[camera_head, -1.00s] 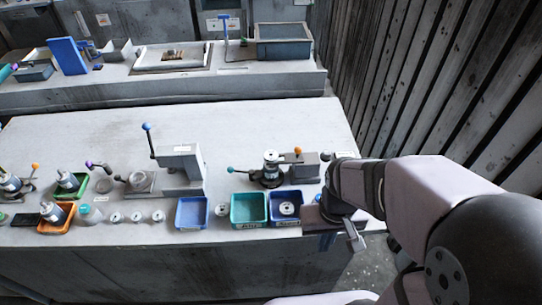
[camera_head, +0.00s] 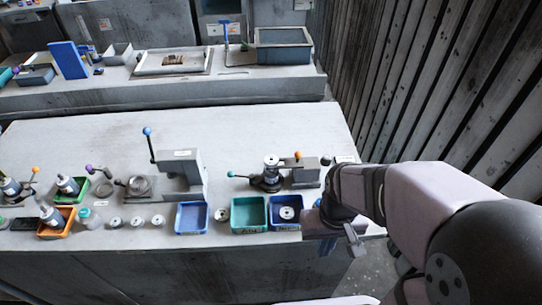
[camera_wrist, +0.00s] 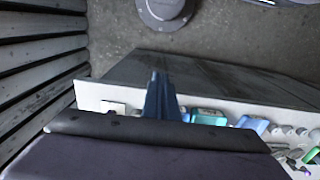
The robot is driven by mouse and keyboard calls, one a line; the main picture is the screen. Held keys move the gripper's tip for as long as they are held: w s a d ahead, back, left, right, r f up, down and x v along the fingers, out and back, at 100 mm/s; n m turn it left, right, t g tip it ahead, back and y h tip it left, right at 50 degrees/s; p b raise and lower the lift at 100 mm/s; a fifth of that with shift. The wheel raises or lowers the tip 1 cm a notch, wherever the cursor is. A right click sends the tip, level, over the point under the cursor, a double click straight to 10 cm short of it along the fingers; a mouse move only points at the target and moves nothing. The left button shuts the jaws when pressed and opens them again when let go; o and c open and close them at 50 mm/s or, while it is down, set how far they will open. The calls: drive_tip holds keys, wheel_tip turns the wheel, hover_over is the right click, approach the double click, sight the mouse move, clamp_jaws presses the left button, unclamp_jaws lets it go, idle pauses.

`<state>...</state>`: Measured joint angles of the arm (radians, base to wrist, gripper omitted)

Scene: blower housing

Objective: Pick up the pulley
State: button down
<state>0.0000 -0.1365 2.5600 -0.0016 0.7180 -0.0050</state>
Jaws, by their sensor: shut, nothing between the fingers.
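Several small, round, silver parts with dark centres look like pulleys. Three stand in a row on the bench in the head view, at left (camera_head: 115,222), middle (camera_head: 137,221) and right (camera_head: 158,220). Another round part (camera_head: 287,213) lies in the right blue bin (camera_head: 273,222). I cannot tell which one is the named pulley. My gripper (camera_head: 327,246) is at the bench's front right edge, right of that bin and apart from these parts. In the wrist view its blue fingers (camera_wrist: 161,92) are together, with nothing seen between them.
A teal bin (camera_head: 248,229) and another blue bin (camera_head: 191,231) stand left of the right bin. A press with a blue-knobbed lever (camera_head: 180,172) and a fixture (camera_head: 268,174) stand behind. The bench's back half (camera_head: 90,135) is clear. A slatted wall (camera_head: 425,90) is at right.

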idle(0.4)
drive_tip(key=c, duration=1)
unclamp_jaws()
drive_tip(key=shift+c, duration=0.2)
